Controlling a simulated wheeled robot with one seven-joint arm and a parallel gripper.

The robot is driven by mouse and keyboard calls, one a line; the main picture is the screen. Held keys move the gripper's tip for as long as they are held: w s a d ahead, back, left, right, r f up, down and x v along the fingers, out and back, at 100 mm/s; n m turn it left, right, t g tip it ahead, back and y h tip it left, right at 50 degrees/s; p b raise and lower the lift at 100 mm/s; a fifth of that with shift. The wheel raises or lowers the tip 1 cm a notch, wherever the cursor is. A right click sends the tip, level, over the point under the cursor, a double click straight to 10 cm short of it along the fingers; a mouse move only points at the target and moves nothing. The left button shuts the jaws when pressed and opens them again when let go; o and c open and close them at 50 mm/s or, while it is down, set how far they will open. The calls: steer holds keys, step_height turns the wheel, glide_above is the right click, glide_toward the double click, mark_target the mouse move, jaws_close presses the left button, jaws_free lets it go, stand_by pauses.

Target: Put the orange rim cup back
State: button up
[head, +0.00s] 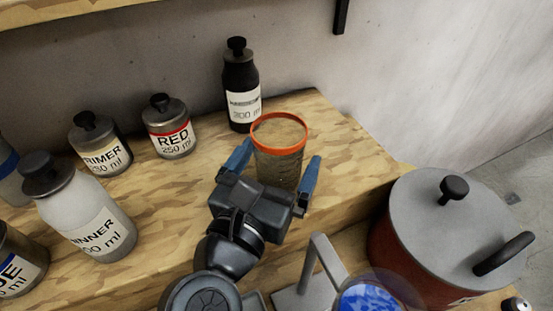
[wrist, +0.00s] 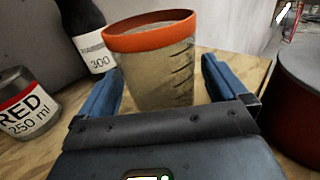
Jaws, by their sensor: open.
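The orange rim cup (head: 279,160) is a see-through cup with marks on its side. It stands upright on the wooden shelf (head: 350,165), near the shelf's right end. My gripper (head: 276,163) is open, with one blue finger on each side of the cup. In the wrist view the cup (wrist: 158,75) stands between the spread fingers of my gripper (wrist: 160,90), with a visible gap at the sides. The cup's lower part is hidden behind my gripper's body.
A black bottle (head: 240,90) stands just behind the cup to the left. The RED can (head: 172,130), the PRIMER can (head: 101,146) and a white THINNER bottle (head: 85,215) stand further left. A dark red pot (head: 400,245) with a grey lid (head: 450,215) is at right.

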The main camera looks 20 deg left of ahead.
steer(key=shift+r, duration=0.25)
steer(key=s+b, duration=0.2)
steer(key=s, duration=1)
steer(key=shift+d, duration=0.35)
steer(key=shift+f, duration=0.1)
